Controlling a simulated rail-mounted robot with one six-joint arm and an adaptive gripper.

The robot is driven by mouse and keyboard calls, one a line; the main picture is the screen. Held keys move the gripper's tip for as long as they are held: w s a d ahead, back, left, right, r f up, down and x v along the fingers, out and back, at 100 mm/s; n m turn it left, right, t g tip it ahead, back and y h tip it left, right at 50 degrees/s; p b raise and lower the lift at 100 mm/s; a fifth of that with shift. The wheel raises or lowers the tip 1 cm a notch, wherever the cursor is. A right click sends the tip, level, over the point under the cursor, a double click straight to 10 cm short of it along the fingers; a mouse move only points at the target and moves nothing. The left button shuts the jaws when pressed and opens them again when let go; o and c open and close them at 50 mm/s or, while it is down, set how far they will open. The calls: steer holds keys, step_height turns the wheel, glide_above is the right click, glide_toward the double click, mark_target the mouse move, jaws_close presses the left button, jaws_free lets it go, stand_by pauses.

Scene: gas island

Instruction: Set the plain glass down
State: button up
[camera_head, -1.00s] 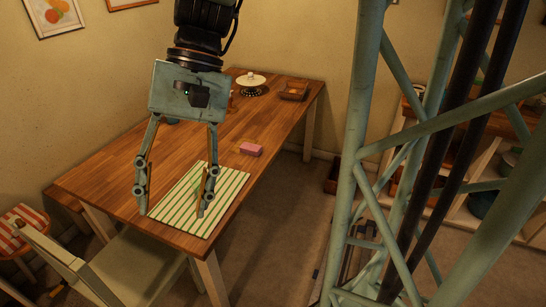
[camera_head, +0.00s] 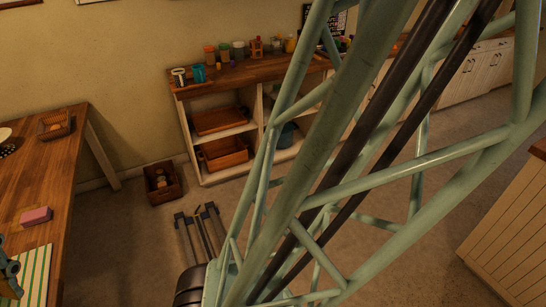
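Only a small part of my gripper (camera_head: 10,278) shows at the lower left edge. It is over the near part of the wooden table (camera_head: 62,190), by the green-and-white striped mat (camera_head: 36,272). The other finger is out of the picture, so I cannot tell whether it is open or shut, or whether it holds anything. I cannot make out a plain glass anywhere in this view.
A pink block (camera_head: 36,216) lies on the table behind the mat. A basket (camera_head: 54,124) and part of a white dish (camera_head: 5,134) are farther back. A crate (camera_head: 163,184) stands on the floor before a shelf unit (camera_head: 207,178) topped with jars and cups.

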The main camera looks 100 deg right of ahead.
steer(key=shift+s+d+r+n+t+h, duration=0.3)
steer(key=shift+s+d+r+n+t, duration=0.05)
steer(key=shift+s+r+n+t, duration=0.2)
steer(key=shift+s+d+r+n+t+h, duration=0.35)
steer(key=shift+s+r+n+t, duration=0.1)
steer(key=shift+s+t, duration=0.1)
steer(key=shift+s, duration=0.1)
steer(key=shift+d, duration=0.1)
